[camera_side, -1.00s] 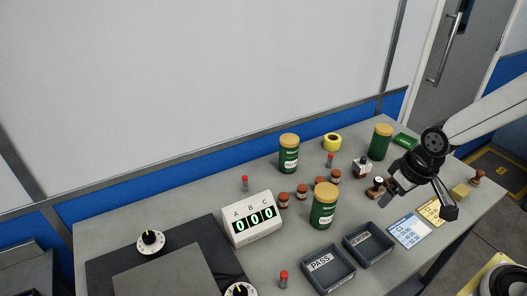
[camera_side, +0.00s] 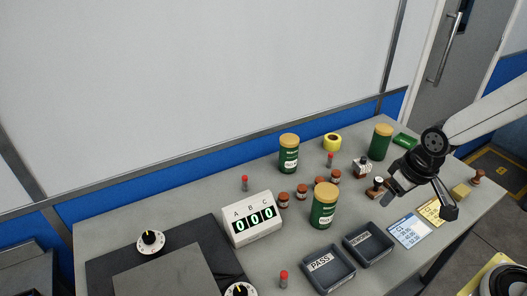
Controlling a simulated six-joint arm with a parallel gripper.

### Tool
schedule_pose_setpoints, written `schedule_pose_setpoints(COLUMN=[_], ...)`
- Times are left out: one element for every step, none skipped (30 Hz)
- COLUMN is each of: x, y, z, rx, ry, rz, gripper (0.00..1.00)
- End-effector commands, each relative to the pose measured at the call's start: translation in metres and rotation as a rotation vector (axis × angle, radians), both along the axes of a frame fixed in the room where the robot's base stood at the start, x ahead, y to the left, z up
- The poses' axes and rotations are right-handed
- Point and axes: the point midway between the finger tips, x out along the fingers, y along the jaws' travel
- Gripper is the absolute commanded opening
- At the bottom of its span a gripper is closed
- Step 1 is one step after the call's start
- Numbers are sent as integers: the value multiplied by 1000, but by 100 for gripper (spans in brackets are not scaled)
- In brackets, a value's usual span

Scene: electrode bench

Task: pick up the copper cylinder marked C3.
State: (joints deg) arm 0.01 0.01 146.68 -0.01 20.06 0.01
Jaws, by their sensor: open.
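Several small copper-brown cylinders stand in a group in the middle of the bench. One (camera_side: 283,199) is at the left, one (camera_side: 302,191) is right of it, and one (camera_side: 335,176) is farther back. Any markings on them are too small to read, so I cannot tell which is C3. My gripper (camera_side: 420,203) is open and empty at the right, above the bench by the cards, well apart from the cylinders. A green jar partly hides the group.
Green jars (camera_side: 323,207), (camera_side: 289,155) and (camera_side: 380,143) stand around the cylinders. The PASS tray (camera_side: 327,288) and another dark tray (camera_side: 373,260) lie in front. A display box (camera_side: 251,220) stands left. A card (camera_side: 409,231) lies at right.

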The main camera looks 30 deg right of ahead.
Motion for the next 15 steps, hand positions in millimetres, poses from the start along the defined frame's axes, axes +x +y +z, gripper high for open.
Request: schedule_pose_setpoints(x=[0,0,0,0,0,0,0,1,1,1,1,1,1,1,1], y=[0,0,0,0,0,0,0,0,0,0,0,0,0,0,0], z=[0,0,0,0,0,1,2,3,5,7,9,12,15,18,23], rx=[0,0,0,0,0,0,0,0,0,0,0,0,0,0,0], ry=[0,0,0,0,-1,-1,-1,-2,-3,-4,-4,-4,-6,-6,-6], rz=[0,0,0,0,0,0,0,0,0,0,0,0,0,0,0], gripper=[61,61,61,61,61,61,61,61,61,61,61,61,61,61,61])
